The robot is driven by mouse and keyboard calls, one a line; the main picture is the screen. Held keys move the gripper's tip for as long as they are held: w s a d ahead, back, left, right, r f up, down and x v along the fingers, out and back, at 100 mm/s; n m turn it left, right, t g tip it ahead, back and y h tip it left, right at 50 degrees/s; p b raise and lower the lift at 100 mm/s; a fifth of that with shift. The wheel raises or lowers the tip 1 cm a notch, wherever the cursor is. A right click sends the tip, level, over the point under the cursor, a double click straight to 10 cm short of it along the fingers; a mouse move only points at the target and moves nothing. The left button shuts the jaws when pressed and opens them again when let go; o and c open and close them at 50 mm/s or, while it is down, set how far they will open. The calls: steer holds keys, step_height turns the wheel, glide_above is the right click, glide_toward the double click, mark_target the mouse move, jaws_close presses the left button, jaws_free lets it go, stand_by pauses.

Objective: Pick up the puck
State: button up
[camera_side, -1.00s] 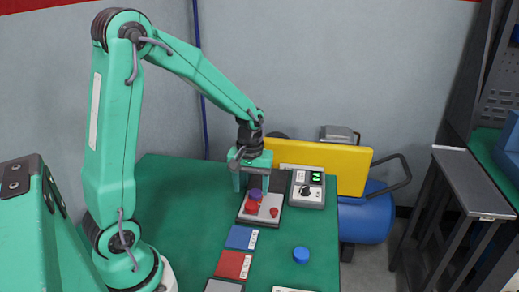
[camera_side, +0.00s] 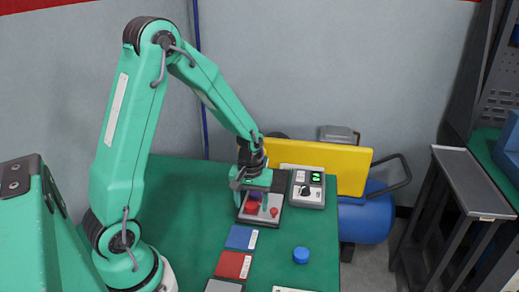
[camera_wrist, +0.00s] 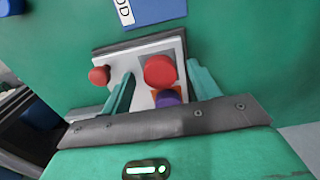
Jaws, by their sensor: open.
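A purple puck (camera_side: 255,196) is on the grey-and-white test fixture (camera_side: 246,217) at the back of the green table. It also shows in the wrist view (camera_wrist: 168,98), close to the jaw base and partly hidden by it. My gripper (camera_side: 257,198) points down over the fixture. In the wrist view my gripper (camera_wrist: 160,72) is open, its two green fingers on either side of the purple puck, with a gap on each side. I cannot tell whether the fingertips touch the fixture. A second puck-like piece, blue (camera_side: 301,255), stands on the table at the front right.
A control box (camera_side: 308,190) stands right of the fixture. A blue mat (camera_side: 242,238) and a red mat (camera_side: 233,265) lie in front. The table's left side is clear.

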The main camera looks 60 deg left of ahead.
mark_target(252, 204)
stand_by(0.5)
steer(key=c, duration=1.1)
steer(key=shift+o, duration=0.2)
steer(key=shift+r, duration=0.9)
step_height(252, 204, up, 2)
steer(key=shift+r, duration=0.15)
steer(key=s+d+r, duration=0.3)
steer(key=d+r, duration=0.3)
steer(key=d, duration=0.5)
steer(key=shift+s+r, duration=0.4)
